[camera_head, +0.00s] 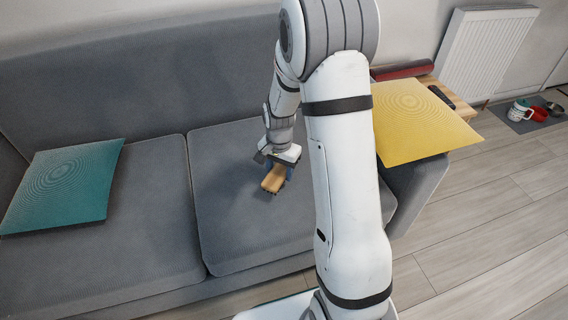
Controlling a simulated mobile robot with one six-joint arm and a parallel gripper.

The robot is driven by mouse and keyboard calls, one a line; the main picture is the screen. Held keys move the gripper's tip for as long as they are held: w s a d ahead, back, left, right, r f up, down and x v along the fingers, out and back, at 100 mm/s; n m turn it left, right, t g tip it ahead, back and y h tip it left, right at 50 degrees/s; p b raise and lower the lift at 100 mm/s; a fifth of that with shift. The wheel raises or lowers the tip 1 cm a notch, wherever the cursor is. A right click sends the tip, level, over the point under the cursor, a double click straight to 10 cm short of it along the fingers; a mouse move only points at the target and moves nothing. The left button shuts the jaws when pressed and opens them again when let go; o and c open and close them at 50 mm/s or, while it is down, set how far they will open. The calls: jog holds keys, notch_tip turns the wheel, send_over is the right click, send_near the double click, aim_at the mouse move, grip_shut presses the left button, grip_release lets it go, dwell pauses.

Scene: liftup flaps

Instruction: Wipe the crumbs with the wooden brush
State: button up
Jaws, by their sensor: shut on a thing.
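The wooden brush (273,179) has a light tan body and dark bristles below. My gripper (276,165) is shut on it, over the right-hand seat cushion (232,215) of the grey sofa. The brush is low over the cushion, near its middle. I cannot tell whether the bristles touch the fabric. I see no clear crumbs; they are too small to tell or hidden by the brush and my arm. My arm also covers the right part of this cushion.
A teal pillow (65,184) lies on the left seat cushion (140,225). A yellow pillow (415,120) lies at the right armrest. The left cushion's front is clear.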

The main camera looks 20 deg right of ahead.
notch_tip(320, 180, down, 4)
jog(key=shift+r+b, duration=0.15)
jog(key=shift+b, duration=1.05)
jog(key=shift+a+f, duration=0.15)
jog(key=shift+f, duration=0.1)
jog(key=shift+a+r, duration=0.25)
jog(key=shift+a, duration=0.15)
jog(key=shift+c, duration=0.4)
jog(key=shift+a+f, duration=0.15)
jog(key=shift+a, duration=0.65)
jog(key=shift+a+f, duration=0.1)
jog(key=shift+a, duration=0.65)
jog(key=shift+d+r, duration=0.15)
jog(key=shift+d, duration=1.65)
jog(key=shift+d+r+p, duration=0.2)
jog(key=shift+p, duration=0.1)
notch_tip(320, 180, up, 4)
jog(key=shift+d+f+p, duration=0.1)
jog(key=shift+p, duration=1.15)
notch_tip(320, 180, up, 4)
jog(key=p, duration=0.3)
jog(key=shift+f, duration=0.1)
